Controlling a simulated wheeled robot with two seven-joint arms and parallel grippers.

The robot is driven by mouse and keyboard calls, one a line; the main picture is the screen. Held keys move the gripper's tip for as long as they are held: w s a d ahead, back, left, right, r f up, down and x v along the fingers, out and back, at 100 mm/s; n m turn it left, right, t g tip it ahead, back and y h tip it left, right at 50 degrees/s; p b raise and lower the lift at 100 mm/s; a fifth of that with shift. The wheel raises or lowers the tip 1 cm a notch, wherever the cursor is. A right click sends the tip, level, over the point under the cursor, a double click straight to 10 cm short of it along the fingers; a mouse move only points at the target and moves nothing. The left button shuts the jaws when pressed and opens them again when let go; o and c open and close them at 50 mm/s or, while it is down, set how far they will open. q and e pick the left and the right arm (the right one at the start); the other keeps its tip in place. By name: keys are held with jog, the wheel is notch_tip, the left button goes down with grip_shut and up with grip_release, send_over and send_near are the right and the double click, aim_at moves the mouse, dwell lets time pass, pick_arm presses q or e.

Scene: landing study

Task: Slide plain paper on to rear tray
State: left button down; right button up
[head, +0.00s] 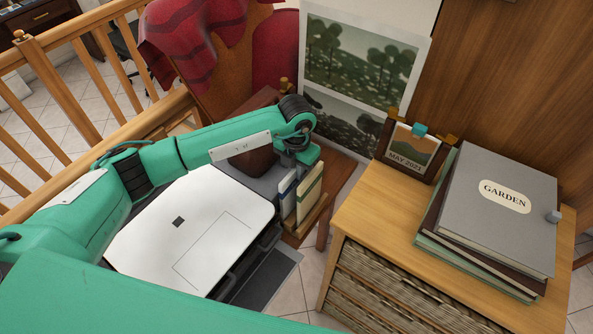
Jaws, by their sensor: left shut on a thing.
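The printer (190,225) has a white lid and dark sides and stands left of centre. A grey surface (264,184) shows at its far edge, partly under my left arm; I cannot tell if this is the rear tray. My left gripper (296,162) points down just past the printer's far right corner, shut at the top of the upright paper packs. One pack is white with a blue band (286,192), the other cream with a green band (309,193). The fingertips are too small to tell which pack they grip. My right gripper is out of view.
A wooden cabinet (380,215) stands at right with a stack of books, the grey GARDEN book (505,205) on top, and a calendar (411,150). A framed picture (358,65) stands behind. A wooden railing (60,95) runs along the left.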

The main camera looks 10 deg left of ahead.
pick_arm(q)
jog(key=shift+r+p, duration=0.35)
jog(key=shift+r, duration=0.65)
jog(key=shift+r+p, duration=0.65)
jog(key=shift+r, duration=1)
